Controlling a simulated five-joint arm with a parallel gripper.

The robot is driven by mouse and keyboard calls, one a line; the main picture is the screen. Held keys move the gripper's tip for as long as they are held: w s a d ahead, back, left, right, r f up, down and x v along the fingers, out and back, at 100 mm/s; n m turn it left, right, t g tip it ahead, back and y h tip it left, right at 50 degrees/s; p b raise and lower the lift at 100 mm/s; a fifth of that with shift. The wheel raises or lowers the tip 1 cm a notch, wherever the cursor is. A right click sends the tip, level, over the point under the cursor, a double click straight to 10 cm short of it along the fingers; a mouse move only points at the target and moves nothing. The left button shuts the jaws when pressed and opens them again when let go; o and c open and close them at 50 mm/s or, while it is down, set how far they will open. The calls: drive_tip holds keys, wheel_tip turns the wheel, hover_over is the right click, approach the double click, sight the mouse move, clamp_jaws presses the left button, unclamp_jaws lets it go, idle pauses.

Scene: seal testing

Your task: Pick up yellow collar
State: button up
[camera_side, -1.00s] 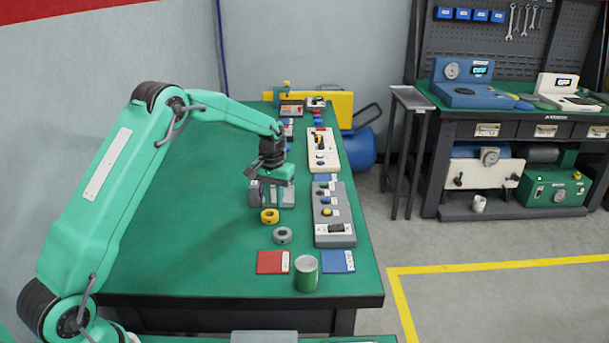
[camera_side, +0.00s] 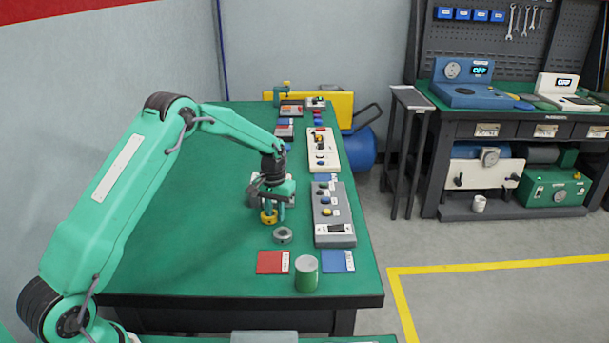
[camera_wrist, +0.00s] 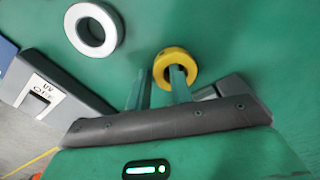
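The yellow collar (camera_side: 268,218) lies on the green table, partly covered by my gripper (camera_side: 275,211) in the side view. My gripper is low over the table with its fingers apart and nothing between them. In the wrist view the collar (camera_wrist: 173,54) is a ring beyond the fingertips of my gripper (camera_wrist: 160,76). One finger overlaps the collar's hole and near rim; the other is to the left, outside the ring. I cannot tell whether the finger is in the hole or only above it.
A grey ring (camera_side: 283,235) lies close by, in front of the collar. A grey control box (camera_side: 333,228) stands to the right. A red card (camera_side: 270,262), a green cylinder (camera_side: 306,274) and a blue card (camera_side: 339,262) are near the front edge. The table's left side is clear.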

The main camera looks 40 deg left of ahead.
sight(276, 215)
clamp_jaws()
drive_tip(key=shift+r, duration=0.15)
drive_tip(key=shift+r, duration=0.45)
wheel_tip(276, 215, up, 3)
drive_tip(key=shift+r, duration=0.2)
drive_tip(key=s+d+r, duration=0.3)
drive_tip(key=d+r, duration=0.3)
drive_tip(key=d, duration=0.5)
drive_tip(key=shift+d+r, duration=0.15)
drive_tip(key=shift+r, duration=0.1)
drive_tip(key=shift+s, duration=0.1)
